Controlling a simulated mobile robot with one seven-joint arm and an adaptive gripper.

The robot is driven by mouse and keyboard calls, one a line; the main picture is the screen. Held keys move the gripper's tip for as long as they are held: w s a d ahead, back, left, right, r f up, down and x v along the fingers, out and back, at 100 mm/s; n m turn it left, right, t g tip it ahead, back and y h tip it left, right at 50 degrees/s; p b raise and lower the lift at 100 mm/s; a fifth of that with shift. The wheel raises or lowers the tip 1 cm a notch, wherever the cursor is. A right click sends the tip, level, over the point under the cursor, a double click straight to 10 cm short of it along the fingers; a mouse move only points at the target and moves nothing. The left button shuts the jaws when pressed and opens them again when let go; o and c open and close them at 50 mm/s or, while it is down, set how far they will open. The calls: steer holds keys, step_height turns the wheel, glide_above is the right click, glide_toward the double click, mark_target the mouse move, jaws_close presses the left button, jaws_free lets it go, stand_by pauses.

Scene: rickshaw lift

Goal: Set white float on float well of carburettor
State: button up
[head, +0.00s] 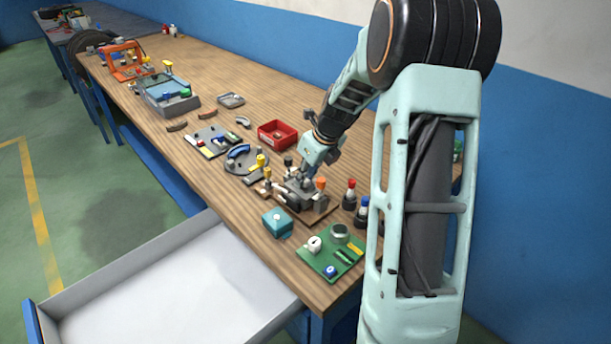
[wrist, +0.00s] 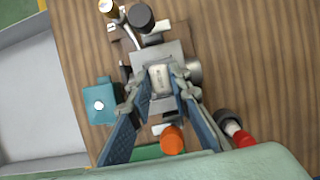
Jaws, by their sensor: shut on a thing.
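The carburettor (head: 292,197) is a grey metal block on a brown wooden base near the table's front edge. In the wrist view its grey body (wrist: 144,56) lies beneath my gripper (wrist: 161,88). My gripper's blue-padded fingers are shut on the white float (wrist: 160,76), a small pale block between the fingertips, over the middle of the body. The float covers the float well, and I cannot tell whether it touches the well or is just above it. In the head view my gripper (head: 304,178) points down at the carburettor, and the float is hidden there.
A teal box (head: 277,222) and a green board (head: 331,250) with small parts are close in front. Red-topped and blue-topped bottles (head: 350,194) stand to the right. An orange knob (wrist: 172,140) is close to the fingers.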

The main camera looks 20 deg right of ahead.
steer(key=shift+f, duration=0.1)
stand_by(0.3)
steer(key=o, duration=0.9)
steer(key=o, duration=0.4)
steer(key=shift+r+p, duration=3.1)
steer(key=shift+r, duration=0.4)
